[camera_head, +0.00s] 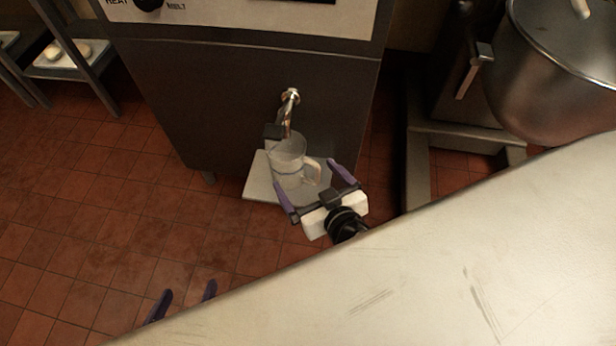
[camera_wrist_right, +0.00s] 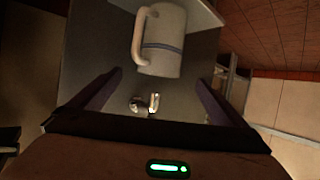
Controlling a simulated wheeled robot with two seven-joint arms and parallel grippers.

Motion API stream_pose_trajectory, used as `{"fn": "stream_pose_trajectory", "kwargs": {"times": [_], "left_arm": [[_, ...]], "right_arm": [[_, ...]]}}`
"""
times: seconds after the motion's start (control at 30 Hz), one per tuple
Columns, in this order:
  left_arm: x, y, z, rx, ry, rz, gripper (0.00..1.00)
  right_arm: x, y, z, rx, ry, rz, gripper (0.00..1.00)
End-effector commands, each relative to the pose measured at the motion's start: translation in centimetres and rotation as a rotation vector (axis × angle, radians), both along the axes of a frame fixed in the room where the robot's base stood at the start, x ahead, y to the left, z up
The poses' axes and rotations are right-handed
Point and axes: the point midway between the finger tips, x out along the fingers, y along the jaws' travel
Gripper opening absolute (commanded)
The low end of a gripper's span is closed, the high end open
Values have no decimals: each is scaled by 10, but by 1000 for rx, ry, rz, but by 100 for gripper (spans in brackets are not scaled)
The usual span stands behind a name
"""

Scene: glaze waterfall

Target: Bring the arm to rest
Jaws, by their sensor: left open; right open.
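My right gripper (camera_head: 312,191) is open and empty, in front of the machine's spout. A clear pitcher (camera_head: 287,158) with a handle stands upright on the pale shelf under the spout, just beyond the open fingers. In the right wrist view the pitcher (camera_wrist_right: 166,42) shows ahead of the fingers, and nothing is between them. My left gripper (camera_head: 182,299) shows only its purple fingertips at the lower left, apart from each other; the rest is hidden behind the pale counter.
The metal spout (camera_head: 289,105) juts from the dark machine (camera_head: 230,100) above the pitcher. The shelf (camera_head: 257,182) is small. A pale counter (camera_head: 450,260) fills the lower right. A large steel pot (camera_head: 555,85) is at the upper right. Open tiled floor (camera_head: 90,210) lies at the left.

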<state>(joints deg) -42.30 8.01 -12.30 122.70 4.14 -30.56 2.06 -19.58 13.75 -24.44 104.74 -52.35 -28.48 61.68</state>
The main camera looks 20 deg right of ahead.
Motion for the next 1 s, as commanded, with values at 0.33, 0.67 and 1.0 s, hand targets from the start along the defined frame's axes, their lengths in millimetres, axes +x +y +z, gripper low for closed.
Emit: {"fn": "stream_pose_trajectory", "kwargs": {"times": [0.33, 0.67, 1.0], "left_arm": [[1, 0, 2, -2, -5, 0, 66], [-1, 0, 2, -2, -3, 0, 66], [-2, 0, 2, -2, -2, -1, 66]], "right_arm": [[0, 0, 0, 0, 1, 0, 96], [-42, -63, 10, -60, 257, -213, 96], [-129, -71, 16, -87, 652, -120, 96]]}}
